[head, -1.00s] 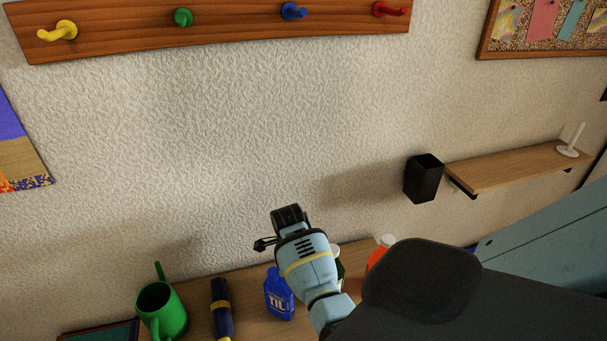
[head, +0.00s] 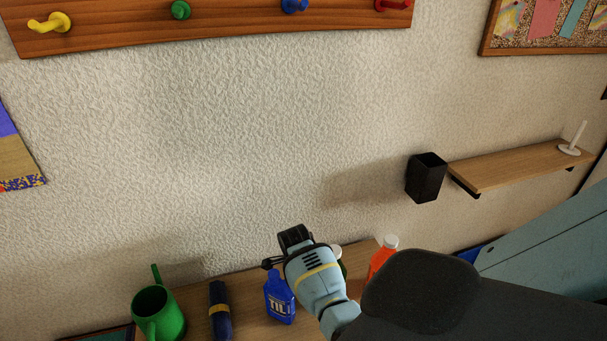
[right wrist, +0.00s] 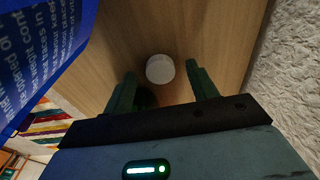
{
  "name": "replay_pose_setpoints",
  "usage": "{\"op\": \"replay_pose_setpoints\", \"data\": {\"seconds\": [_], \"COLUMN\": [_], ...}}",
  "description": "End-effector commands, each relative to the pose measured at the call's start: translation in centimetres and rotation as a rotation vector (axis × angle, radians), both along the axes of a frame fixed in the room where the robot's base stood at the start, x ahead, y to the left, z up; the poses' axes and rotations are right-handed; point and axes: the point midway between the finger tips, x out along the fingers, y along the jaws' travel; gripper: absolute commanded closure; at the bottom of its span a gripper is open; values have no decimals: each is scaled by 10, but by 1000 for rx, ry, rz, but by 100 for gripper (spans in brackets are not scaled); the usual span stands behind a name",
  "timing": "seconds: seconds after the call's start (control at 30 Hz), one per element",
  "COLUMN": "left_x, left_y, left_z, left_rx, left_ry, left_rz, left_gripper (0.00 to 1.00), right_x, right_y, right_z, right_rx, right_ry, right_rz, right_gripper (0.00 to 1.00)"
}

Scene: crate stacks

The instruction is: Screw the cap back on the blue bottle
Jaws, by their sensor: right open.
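The blue bottle (head: 280,300) stands on the wooden shelf at the bottom middle of the head view, with no white cap visible on its top. It fills the upper left of the right wrist view (right wrist: 40,55). My left gripper is out of view.
An orange bottle with a white cap (head: 383,258) and a mostly hidden green bottle (head: 343,270) stand to the right. A blue-black cylinder (head: 220,310) and a green watering can (head: 158,315) stand to the left. The textured wall (head: 220,160) is close behind.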

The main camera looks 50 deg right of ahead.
Motion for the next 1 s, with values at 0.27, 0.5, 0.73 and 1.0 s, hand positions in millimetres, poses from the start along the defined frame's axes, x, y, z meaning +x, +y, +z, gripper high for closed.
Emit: {"op": "replay_pose_setpoints", "data": {"seconds": [0.27, 0.5, 0.73, 1.0], "left_x": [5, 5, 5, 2], "left_y": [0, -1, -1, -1], "left_z": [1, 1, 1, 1], "left_rx": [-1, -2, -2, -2], "left_ry": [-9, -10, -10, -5], "left_rz": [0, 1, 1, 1], "left_gripper": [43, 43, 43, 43], "right_x": [1, 1, 1, 0], "right_y": [0, 0, 0, 0], "right_z": [-2, -2, -2, -2], "right_rx": [0, 0, 0, 0], "right_ry": [-2, -2, -2, -2], "right_rz": [0, 0, 0, 0], "right_gripper": [42, 56, 87, 93]}}
